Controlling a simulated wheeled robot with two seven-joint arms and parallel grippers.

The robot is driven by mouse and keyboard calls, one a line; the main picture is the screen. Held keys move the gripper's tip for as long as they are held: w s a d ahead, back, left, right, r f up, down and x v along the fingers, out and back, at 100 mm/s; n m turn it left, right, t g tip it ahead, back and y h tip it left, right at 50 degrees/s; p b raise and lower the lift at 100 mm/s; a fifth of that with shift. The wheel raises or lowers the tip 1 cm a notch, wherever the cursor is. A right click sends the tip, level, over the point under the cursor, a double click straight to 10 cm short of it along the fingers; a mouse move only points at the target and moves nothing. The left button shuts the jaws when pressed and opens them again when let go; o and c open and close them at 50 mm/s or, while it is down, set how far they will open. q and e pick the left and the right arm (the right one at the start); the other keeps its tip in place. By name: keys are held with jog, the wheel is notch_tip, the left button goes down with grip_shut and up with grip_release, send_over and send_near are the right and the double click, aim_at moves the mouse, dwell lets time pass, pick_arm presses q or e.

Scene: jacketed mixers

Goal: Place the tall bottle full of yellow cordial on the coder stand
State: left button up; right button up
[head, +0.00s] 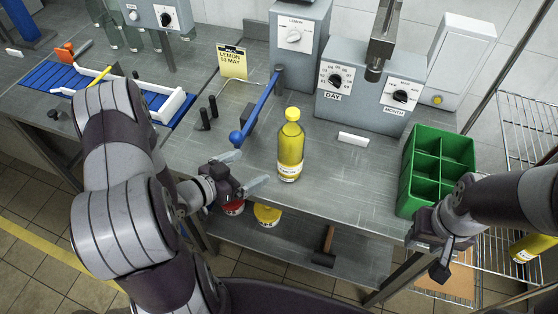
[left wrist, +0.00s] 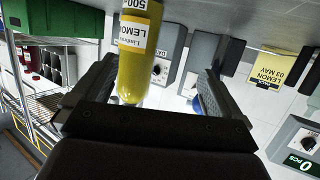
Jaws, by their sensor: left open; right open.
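The tall bottle of yellow cordial (head: 290,152) stands upright on the steel bench, yellow-capped, with a pale lemon label. My left gripper (head: 244,171) is open just left of the bottle, its fingers pointing towards it. In the left wrist view the bottle (left wrist: 138,55) appears upside down, beyond the open left gripper (left wrist: 168,92) and nearer the left-hand finger. A grey coder box (head: 362,90) with DAY and MONTH dials stands behind the bottle. A blue-knobbed lever (head: 258,108) is left of it. I cannot tell which part is the coder stand. My right gripper (head: 440,250) is open and empty.
A green divided crate (head: 437,165) stands at the bench's right, beside my right gripper. A yellow note (head: 232,62) reads LEMON 03 MAY. A white block (head: 353,139) lies before the coder box.

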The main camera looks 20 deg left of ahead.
aim_at(298, 131)
pick_arm(q)
jog(key=d+r+h, duration=0.1)
jog(key=r, duration=0.1)
jog(key=d+r+m+t+h, duration=0.1)
jog(key=r, duration=0.1)
jog(key=d+r+t+h, duration=0.1)
jog(key=d+r, duration=0.1)
jog(key=shift+w+d+r, duration=0.1)
jog(key=shift+w+r, duration=0.05)
jog(key=shift+w, duration=0.2)
jog(key=p+x, duration=0.2)
jog(key=x, duration=0.8)
jog(key=shift+w+p, duration=0.2)
jog(key=shift+p, duration=0.2)
jog(key=shift+w+d, duration=0.1)
jog(key=shift+w, duration=0.35)
jog(key=shift+s, duration=0.1)
jog(key=shift+c, duration=1.2)
jog(key=c, duration=1.5)
grip_shut()
pick_arm(e)
jog(key=r, duration=0.3)
jog(key=shift+s+d, duration=0.1)
jog(key=shift+d, duration=0.3)
